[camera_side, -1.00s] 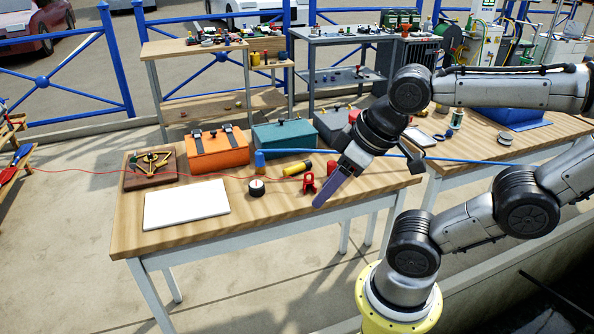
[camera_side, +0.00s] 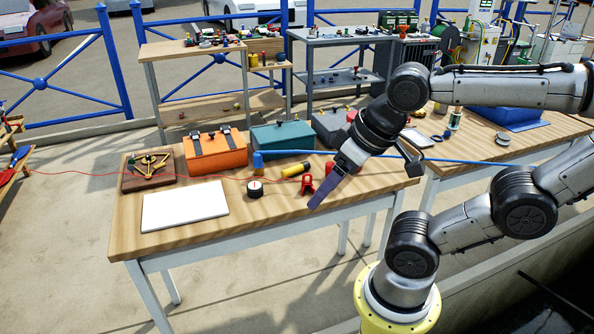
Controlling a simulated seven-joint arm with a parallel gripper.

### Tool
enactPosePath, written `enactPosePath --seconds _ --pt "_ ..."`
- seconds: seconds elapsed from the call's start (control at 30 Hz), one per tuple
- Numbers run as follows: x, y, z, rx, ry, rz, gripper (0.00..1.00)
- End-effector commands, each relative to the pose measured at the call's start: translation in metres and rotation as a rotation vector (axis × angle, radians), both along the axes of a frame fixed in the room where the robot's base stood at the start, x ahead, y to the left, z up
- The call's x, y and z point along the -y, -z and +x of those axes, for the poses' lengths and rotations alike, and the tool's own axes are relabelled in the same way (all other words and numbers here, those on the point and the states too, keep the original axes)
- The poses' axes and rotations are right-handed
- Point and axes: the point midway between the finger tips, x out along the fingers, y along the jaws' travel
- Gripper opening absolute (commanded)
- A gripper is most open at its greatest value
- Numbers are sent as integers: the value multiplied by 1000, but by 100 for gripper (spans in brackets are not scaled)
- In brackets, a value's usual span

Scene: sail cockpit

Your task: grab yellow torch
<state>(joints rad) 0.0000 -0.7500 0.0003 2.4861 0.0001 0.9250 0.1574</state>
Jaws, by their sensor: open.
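The yellow torch (camera_side: 294,170) lies on the wooden table, in front of the teal box and just behind a red clamp-like item. It is a short yellow cylinder with a dark end, and it lies at a slant. My gripper (camera_side: 318,203) is to the right of and nearer the camera than the torch, pointing down and left above the table's front right part. Its purple-grey fingers overlap in this view and hold nothing that I can see. The torch is not between them.
The red item (camera_side: 306,184) stands between the torch and my gripper. A round black-and-white gauge (camera_side: 255,188), a blue cylinder (camera_side: 258,160), an orange box (camera_side: 216,154), a teal box (camera_side: 282,138) and a white board (camera_side: 185,210) are on the table (camera_side: 250,217). A red cord crosses it.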

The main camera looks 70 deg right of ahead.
Motion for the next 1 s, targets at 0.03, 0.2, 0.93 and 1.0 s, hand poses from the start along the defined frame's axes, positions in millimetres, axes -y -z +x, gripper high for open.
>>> enactPosePath --seconds 0.03,0.2,0.93,1.0 --pt "0 -12 5 21 52 28 70" --pt "4 -53 34 40 268 136 70" --pt "186 -75 250 -84 1397 445 70" --pt "217 -58 263 -103 1491 457 70"
